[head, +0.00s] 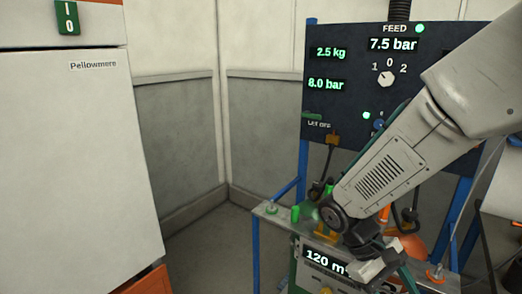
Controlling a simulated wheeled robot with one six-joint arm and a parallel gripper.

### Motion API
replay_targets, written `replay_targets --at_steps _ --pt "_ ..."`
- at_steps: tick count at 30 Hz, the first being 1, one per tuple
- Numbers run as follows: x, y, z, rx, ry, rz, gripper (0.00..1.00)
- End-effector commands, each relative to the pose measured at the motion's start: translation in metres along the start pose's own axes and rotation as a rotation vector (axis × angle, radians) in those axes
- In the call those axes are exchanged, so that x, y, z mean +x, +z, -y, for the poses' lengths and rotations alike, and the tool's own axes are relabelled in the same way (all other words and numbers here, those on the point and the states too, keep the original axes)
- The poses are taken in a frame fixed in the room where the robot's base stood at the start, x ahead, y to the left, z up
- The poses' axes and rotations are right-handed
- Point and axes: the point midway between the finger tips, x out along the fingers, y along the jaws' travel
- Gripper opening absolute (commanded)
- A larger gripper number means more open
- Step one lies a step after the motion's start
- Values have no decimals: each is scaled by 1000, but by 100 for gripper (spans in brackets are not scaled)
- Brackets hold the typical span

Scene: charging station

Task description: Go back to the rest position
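My arm reaches in from the right side of the head view and slants down to the left. My gripper (386,264) is at its lower end, over the front of the bench (273,217) and partly in front of a display reading "120 m" (322,262). Pale and dark parts show at the gripper's end, but they are small and overlap, so I cannot tell whether it is open or shut. I cannot make out anything held in it. The arm hides part of the bench top and of the dark panel behind.
A dark blue panel (345,100) with green readouts, "FEED" and a dial (387,79) stands behind the bench. Green (295,214) and orange (384,214) pieces stand on the bench. A white cabinet (75,160) fills the left. Floor (215,250) shows between.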

Motion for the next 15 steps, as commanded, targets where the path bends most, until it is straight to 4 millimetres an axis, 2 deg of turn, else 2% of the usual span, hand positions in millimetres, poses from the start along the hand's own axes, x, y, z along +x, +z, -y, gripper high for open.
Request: replay_targets --at_steps 3,15 --pt "-14 31 5 60 -116 -109 60" --pt "-47 115 23 271 -399 -492 60"
